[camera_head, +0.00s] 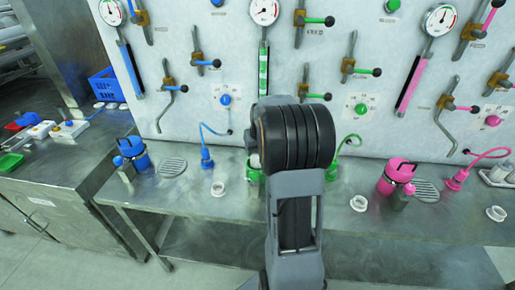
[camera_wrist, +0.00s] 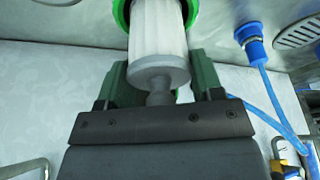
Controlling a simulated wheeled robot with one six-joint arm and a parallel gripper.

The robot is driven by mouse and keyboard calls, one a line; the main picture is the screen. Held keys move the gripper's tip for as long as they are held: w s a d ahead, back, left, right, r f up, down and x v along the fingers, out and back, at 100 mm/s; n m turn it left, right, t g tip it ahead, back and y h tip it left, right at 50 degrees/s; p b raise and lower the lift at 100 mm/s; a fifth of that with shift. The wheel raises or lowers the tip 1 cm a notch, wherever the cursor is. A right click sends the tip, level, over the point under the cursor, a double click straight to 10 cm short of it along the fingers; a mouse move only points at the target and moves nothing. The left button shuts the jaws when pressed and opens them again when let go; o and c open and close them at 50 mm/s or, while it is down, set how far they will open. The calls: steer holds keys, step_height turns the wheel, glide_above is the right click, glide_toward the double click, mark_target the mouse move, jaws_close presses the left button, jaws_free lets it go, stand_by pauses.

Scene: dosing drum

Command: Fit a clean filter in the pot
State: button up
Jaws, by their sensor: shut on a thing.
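My gripper (camera_wrist: 160,84) is shut on the grey end knob of a white pleated filter (camera_wrist: 157,30). The filter lies in line with the green pot (camera_wrist: 123,14), whose round rim shows around its far end in the wrist view. I cannot tell how deep the filter sits in the pot.
A blue pot (camera_head: 133,155) stands left and a pink pot (camera_head: 396,177) right on the steel bench. White rings (camera_head: 218,189) lie near the front. The back panel (camera_head: 325,75) carries gauges and valve handles. A blue hose (camera_wrist: 268,85) runs beside my gripper.

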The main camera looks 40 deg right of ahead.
mark_target(258, 163)
steer(key=shift+f, duration=0.2)
stand_by(0.4)
steer(key=shift+f+b, duration=2.1)
steer(key=shift+f, duration=0.3)
steer(key=shift+s+a+f+b, duration=0.2)
steer(key=shift+s+f+b, duration=0.1)
steer(key=shift+f+b, duration=0.35)
steer(key=shift+f, duration=0.15)
steer(key=o, duration=0.8)
steer(key=shift+w+d+r+p, duration=0.15)
steer(key=shift+w+r+p, duration=0.05)
steer(key=shift+r+p, duration=0.7)
steer(key=shift+o, duration=1.1)
steer(key=shift+w+r+p, duration=0.1)
steer(key=shift+r+p, duration=1.6)
steer(key=shift+r, duration=1.1)
